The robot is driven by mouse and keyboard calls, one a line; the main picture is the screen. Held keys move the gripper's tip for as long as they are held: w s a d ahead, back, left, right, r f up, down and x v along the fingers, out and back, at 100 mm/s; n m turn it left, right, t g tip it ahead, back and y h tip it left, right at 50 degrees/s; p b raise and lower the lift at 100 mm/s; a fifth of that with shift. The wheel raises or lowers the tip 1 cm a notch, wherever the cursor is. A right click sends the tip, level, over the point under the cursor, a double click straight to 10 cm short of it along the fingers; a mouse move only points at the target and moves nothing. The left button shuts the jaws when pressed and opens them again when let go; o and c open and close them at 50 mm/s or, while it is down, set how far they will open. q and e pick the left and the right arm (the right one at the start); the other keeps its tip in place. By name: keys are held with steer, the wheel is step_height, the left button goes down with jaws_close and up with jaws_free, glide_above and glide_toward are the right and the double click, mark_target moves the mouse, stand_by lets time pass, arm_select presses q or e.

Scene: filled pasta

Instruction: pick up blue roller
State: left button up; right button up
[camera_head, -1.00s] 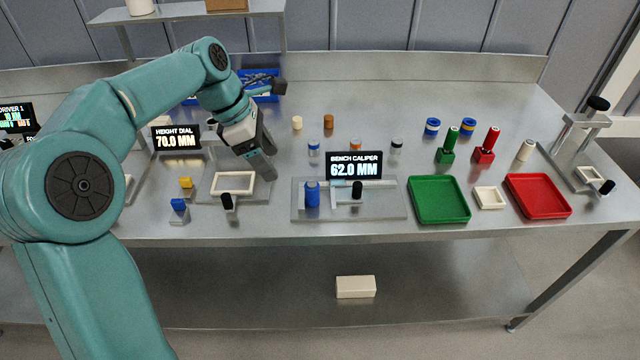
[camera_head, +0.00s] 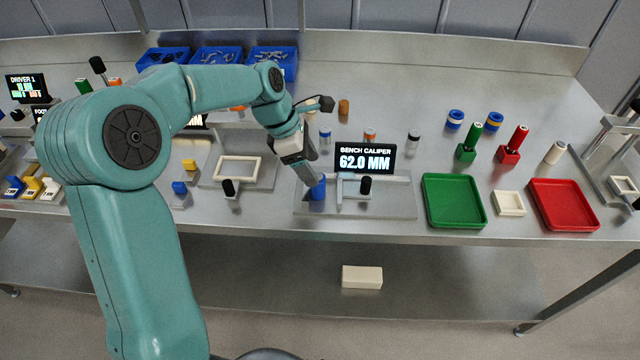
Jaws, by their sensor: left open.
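The blue roller (camera_head: 318,190) stands upright on the left end of the bench caliper's grey base plate (camera_head: 390,206), beside the caliper's jaw. My left gripper (camera_head: 312,180) is open, pointing down at the top of the roller. Its fingers overlap the roller's upper part in the picture; I cannot tell whether they touch it or straddle it. The caliper display (camera_head: 365,159) behind reads 62.0 MM. My right gripper is not in view.
A black-knobbed caliper slide (camera_head: 365,186) stands close right of the roller. A white frame (camera_head: 260,168) lies left. Several small cylinders stand behind.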

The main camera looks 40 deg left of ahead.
arm_select(q)
steer(key=shift+d+f, duration=0.2)
steer(key=shift+f, duration=0.3)
steer(key=x, duration=0.5)
steer(key=shift+d+p, duration=0.2)
steer(key=shift+p, duration=0.1)
steer(key=shift+s+r, duration=0.1)
steer(key=c, duration=1)
steer(key=shift+c, duration=1.1)
